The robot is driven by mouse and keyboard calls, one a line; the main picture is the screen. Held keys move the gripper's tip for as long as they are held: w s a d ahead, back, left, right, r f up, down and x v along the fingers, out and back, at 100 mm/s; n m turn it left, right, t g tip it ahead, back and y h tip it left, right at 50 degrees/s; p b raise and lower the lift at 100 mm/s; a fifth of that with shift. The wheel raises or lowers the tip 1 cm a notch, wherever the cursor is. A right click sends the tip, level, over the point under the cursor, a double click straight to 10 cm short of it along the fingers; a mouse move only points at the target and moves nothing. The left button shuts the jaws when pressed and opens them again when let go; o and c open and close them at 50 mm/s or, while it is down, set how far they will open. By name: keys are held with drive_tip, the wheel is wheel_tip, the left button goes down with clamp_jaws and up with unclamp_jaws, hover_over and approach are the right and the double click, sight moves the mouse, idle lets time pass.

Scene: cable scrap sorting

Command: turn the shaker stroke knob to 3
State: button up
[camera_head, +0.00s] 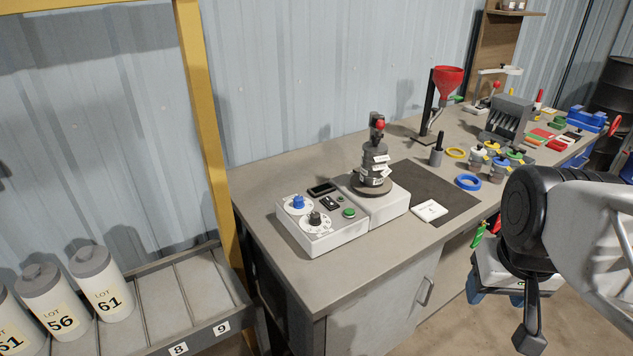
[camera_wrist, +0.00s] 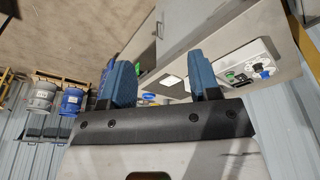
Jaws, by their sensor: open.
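The shaker (camera_head: 325,240) is a white box on the bench's near left part, with a grey stack of sieves (camera_head: 374,165) on its right half. Its panel has a blue knob (camera_head: 298,202) and a black knob (camera_head: 314,218), each on a white dial, plus a green button (camera_head: 348,212). The dial numbers and knob settings are too small to read. In the wrist view the blue knob (camera_wrist: 265,74) and black knob (camera_wrist: 257,67) are at right. My gripper (camera_wrist: 161,78) is open and empty with blue fingers, in front of the bench and well right of the shaker.
A white card (camera_head: 429,211) lies beside the shaker on a dark mat (camera_head: 440,187). A red funnel (camera_head: 447,80) on a stand, blue and yellow rings and small pots stand farther right. The bench's front left corner is bare.

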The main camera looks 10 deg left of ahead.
drive_tip(key=w+a+r+n, duration=0.2)
drive_tip(key=w+a+n, duration=0.35)
drive_tip(key=w, duration=0.75)
drive_tip(key=n+g, duration=0.3)
drive_tip(key=n, duration=0.9)
hover_over(298, 198)
drive_tip(key=f, duration=1.2)
drive_tip(key=shift+d+f, duration=0.2)
drive_tip(key=shift+d, duration=0.05)
drive_tip(key=shift+w+a+f, duration=0.1)
drive_tip(key=shift+a+f, duration=0.1)
drive_tip(key=shift+a, duration=0.1)
drive_tip(key=shift+f, duration=0.1)
drive_tip(key=shift+f, duration=3.8)
drive_tip(key=c, duration=0.9)
